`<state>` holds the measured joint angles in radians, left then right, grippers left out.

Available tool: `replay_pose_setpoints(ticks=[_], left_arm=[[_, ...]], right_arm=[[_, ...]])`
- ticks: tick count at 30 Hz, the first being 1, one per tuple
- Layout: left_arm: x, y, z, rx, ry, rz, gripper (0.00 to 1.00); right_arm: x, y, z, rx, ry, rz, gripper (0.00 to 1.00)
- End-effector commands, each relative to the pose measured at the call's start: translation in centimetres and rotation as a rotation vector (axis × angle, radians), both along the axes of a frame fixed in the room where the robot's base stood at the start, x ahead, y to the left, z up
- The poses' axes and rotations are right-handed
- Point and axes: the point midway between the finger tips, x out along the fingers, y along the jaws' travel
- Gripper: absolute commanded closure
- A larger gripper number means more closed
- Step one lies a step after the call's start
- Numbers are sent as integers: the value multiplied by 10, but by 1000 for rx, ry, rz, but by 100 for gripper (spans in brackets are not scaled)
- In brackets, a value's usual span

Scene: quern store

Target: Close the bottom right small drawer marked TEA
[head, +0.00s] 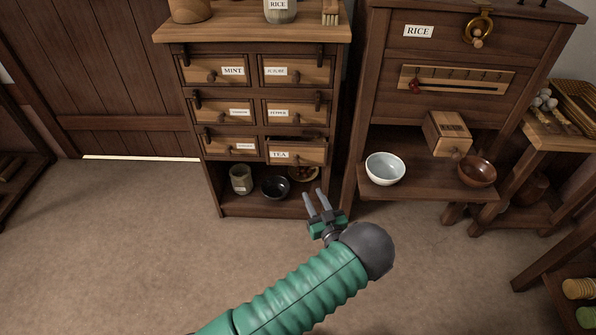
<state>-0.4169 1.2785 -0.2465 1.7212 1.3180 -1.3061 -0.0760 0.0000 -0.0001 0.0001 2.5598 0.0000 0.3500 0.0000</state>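The small drawer marked TEA (310,157) is at the bottom right of the drawer cabinet in the head view. It stands partly pulled out, with a dark gap showing along its top edge. Its white TEA label is on the front. My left gripper (317,199) is in front of the cabinet, below and a little right of the TEA drawer in the picture. Its two grey fingers point up toward the cabinet, with a gap between them and nothing held. It looks apart from the drawer. My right gripper is not in view.
The cabinet's other small drawers, such as MINT (199,77), look shut. An open shelf below holds a jar (241,180) and a dark bowl (275,188). Right of it, the RICE cabinet's ledge (425,188) juts out, bearing a pale bowl (385,168). The floor in front is clear.

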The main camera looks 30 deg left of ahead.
Motion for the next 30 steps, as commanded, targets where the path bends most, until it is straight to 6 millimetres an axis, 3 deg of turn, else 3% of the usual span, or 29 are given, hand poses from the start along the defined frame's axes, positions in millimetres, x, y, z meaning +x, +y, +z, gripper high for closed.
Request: replay_pose_setpoints(ticks=[12, 16, 21, 29, 30], left_arm=[[63, 87, -6, 2, 1, 1, 69], [78, 108, -5, 2, 2, 0, 69], [88, 121, -1, 3, 4, -2, 69], [89, 123, 0, 2, 5, -3, 69], [89, 123, 0, 3, 5, -3, 74]], right_arm=[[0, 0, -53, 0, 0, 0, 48], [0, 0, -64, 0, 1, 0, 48], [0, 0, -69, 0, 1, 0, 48], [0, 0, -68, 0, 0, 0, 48], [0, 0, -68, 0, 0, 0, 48]])
